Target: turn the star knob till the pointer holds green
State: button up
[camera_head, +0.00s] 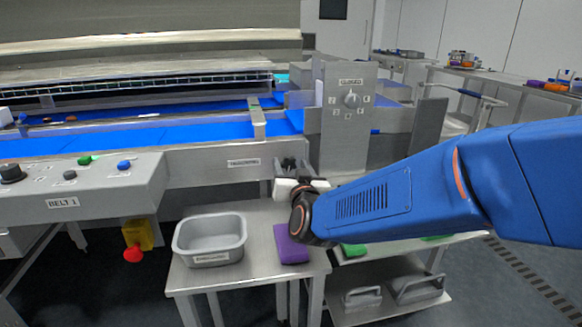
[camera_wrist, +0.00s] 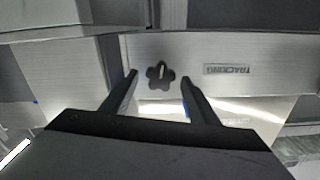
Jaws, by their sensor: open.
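The dark star knob (camera_wrist: 160,76) is on a grey metal panel in the wrist view, beside the TRACKING label (camera_wrist: 231,70), which appears upside down there. A pale mark shows at its middle. My gripper (camera_wrist: 159,80) is open, with one finger on each side of the knob in the picture; I cannot tell whether the fingertips reach its depth. In the head view my gripper (camera_head: 289,166) is in front of the panel, right of the TRACKING label (camera_head: 244,162), and the knob is not clearly seen. I cannot make out a pointer or green zone.
A grey tub (camera_head: 210,262) and a purple block (camera_head: 291,243) are on the steel table below my arm. The GUIDES dial (camera_head: 351,100) is on an upright panel above right. The BELT 1 control box (camera_head: 130,190) is at left, with blue belts behind.

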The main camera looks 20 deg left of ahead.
jog(key=c, duration=1)
jog(key=shift+d+m, duration=0.1)
jog(key=shift+m, duration=1.9)
jog(key=shift+c, duration=0.2)
jog(key=o, duration=1)
jog(key=shift+o, duration=0.2)
jog(key=v, duration=1.7)
jog(key=shift+s, duration=0.2)
